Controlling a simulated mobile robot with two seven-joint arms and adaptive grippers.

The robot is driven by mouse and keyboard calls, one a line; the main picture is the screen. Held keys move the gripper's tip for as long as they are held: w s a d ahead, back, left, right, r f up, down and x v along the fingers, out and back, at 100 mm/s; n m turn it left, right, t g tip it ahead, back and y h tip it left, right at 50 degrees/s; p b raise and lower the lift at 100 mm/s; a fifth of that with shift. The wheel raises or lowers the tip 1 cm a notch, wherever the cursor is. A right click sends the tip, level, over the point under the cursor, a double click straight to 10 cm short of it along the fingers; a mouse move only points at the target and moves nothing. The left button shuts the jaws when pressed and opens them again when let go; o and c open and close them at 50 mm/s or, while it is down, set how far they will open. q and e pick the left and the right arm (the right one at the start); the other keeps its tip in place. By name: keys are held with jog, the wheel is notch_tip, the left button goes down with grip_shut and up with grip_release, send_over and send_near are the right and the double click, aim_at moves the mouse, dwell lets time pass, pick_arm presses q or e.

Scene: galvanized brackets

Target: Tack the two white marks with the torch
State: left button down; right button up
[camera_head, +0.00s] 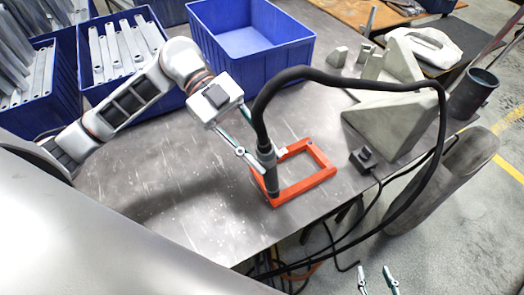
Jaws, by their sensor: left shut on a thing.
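My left gripper (254,156) is shut on the dark torch (267,160), which it holds nearly upright with its tip pointing down. A thick black cable arches up from the torch and to the right. The torch's lower end is in front of the left side of an orange rectangular frame (317,184) on the grey table. I cannot tell whether the tip touches the frame or the table. I cannot make out the two white marks. My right gripper (375,269) is at the bottom edge, off the table's front, with its fingers apart and empty.
The grey metal table (150,195) is bare left of the frame. An empty blue bin (250,42) and a blue bin of brackets (128,52) stand behind. Grey angled blocks (395,118), a small black device (363,158) and a dark cylinder (473,94) are at right.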

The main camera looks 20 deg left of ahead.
aim_at(264, 140)
jog(key=shift+s+a+f, duration=0.1)
jog(key=shift+s+f, duration=0.1)
jog(key=shift+f, duration=0.15)
pick_arm(q)
jog(key=shift+f, duration=0.4)
dwell(0.4)
pick_arm(e)
jog(key=shift+s+f, duration=0.1)
dwell(0.9)
dwell(0.5)
pick_arm(q)
jog(key=shift+r+p, duration=0.9)
jog(key=shift+r, duration=0.35)
notch_tip(264, 140, up, 4)
jog(key=p, duration=0.3)
jog(key=shift+f, duration=0.15)
pick_arm(e)
notch_tip(264, 140, up, 8)
jog(key=w, duration=0.2)
jog(key=shift+f+t, duration=0.25)
jog(key=shift+t, duration=0.05)
jog(key=shift+f, duration=0.15)
